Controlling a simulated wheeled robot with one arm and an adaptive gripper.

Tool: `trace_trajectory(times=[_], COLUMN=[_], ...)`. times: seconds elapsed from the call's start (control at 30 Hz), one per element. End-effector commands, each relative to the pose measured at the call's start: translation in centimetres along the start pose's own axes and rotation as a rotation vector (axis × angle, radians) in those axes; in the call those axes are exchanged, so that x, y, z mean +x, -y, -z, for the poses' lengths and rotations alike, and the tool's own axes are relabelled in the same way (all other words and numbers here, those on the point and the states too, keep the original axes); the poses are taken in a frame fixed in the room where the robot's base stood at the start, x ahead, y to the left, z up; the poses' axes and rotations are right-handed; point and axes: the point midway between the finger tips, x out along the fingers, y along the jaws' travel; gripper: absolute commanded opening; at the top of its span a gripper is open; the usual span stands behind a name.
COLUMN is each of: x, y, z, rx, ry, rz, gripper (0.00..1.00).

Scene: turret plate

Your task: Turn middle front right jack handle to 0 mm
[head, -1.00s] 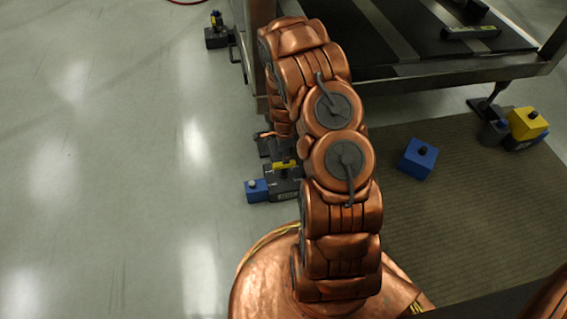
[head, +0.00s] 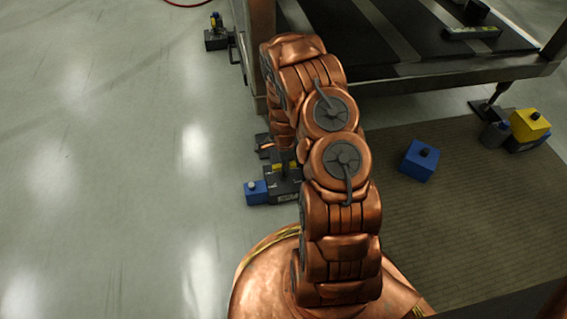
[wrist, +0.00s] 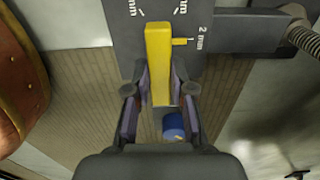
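In the wrist view a yellow jack handle (wrist: 158,62) stands on a dark grey dial plate (wrist: 115,22). A small yellow pointer on its right side points toward the "2 mm" mark (wrist: 202,38). Other marks lie at the upper left and upper right, partly cut off. My gripper (wrist: 159,80) has one finger on each side of the handle, with the tips close to its sides. I cannot tell whether the pads touch it. In the head view my arm hides the gripper, and a grey jack (head: 285,188) with a blue block (head: 255,191) shows beside it.
The table (head: 450,70) with black top stands at the upper right. On the brown mat (head: 480,225) sits a loose blue box (head: 419,160). A yellow-topped jack (head: 530,124) is at the right, another jack (head: 216,35) at the far left leg. The floor at left is clear.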

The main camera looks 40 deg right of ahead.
Motion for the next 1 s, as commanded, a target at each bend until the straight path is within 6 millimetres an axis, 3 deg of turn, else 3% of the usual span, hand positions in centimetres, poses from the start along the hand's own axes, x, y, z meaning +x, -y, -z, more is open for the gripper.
trace_trajectory(times=[0.17, 0.57, 1.0], x=[0.01, -0.13, -0.42], y=[-0.05, -0.07, 0.00], z=[0.00, -0.02, 0.01], rx=[0.000, -0.034, -0.346], ry=[0.000, 0.001, 0.000], rz=[-0.001, -0.002, -0.001], gripper=[0.00, 0.00, 0.00])
